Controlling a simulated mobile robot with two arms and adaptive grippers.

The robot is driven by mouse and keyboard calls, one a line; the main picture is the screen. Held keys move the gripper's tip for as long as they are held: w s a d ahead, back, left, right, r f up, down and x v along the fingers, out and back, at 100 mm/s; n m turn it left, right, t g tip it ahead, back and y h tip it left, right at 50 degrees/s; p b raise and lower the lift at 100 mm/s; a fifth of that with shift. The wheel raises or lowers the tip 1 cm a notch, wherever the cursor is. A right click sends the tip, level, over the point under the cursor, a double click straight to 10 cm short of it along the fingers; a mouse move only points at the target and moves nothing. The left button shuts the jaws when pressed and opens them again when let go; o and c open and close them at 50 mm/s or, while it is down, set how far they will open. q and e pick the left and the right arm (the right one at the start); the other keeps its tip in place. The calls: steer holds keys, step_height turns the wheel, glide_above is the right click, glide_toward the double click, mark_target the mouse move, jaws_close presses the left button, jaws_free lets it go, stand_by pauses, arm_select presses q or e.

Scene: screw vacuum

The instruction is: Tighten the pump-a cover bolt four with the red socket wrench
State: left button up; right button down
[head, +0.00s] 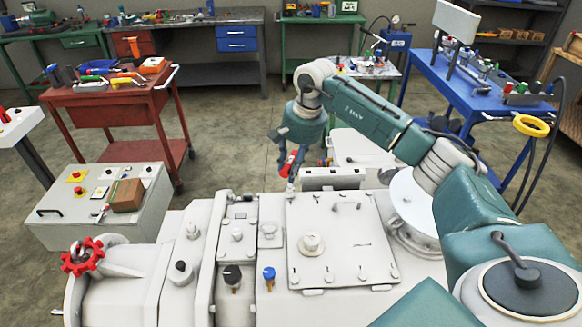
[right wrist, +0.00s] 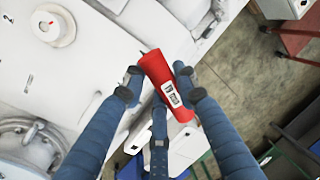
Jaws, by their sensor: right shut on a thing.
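My right gripper (head: 289,148) is shut on the red socket wrench (head: 287,165), over the far left corner of the machine's square cover plate (head: 345,250). The wrench points down, and its lower end is close to that corner; I cannot tell whether it touches a bolt. In the right wrist view, the gripper's blue fingers (right wrist: 157,92) close around the wrench's red, labelled body (right wrist: 160,75). Small bolts sit at the plate's near corners, one at the near left (head: 295,278). I cannot tell which bolt is number four. My left gripper is not in view.
The cover has a round white knob (head: 311,244) and a handle (head: 347,205). A red handwheel (head: 83,256) stands at the left. A grey control box (head: 60,205), a red tool cart (head: 110,105) and a blue table (head: 460,90) stand around the machine.

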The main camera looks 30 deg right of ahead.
stand_by(0.5)
steer(key=shift+f+b, duration=0.55)
steer(key=shift+f, duration=0.05)
stand_by(0.4)
steer(key=m, duration=0.4)
steer(key=m+h, duration=0.1)
steer(key=m, duration=0.1)
steer(key=shift+w+a+p, duration=0.15)
steer(key=shift+a+p, duration=0.15)
steer(key=shift+a, duration=0.05)
steer(key=m, duration=0.2)
steer(key=m+h, duration=0.1)
steer(key=m, duration=0.2)
steer(key=shift+w+f+m, duration=0.2)
steer(key=shift+w+m, duration=0.05)
steer(key=shift+m, duration=0.15)
steer(key=shift+a, duration=0.1)
steer(key=shift+s+n, duration=0.1)
steer(key=shift+n, duration=0.5)
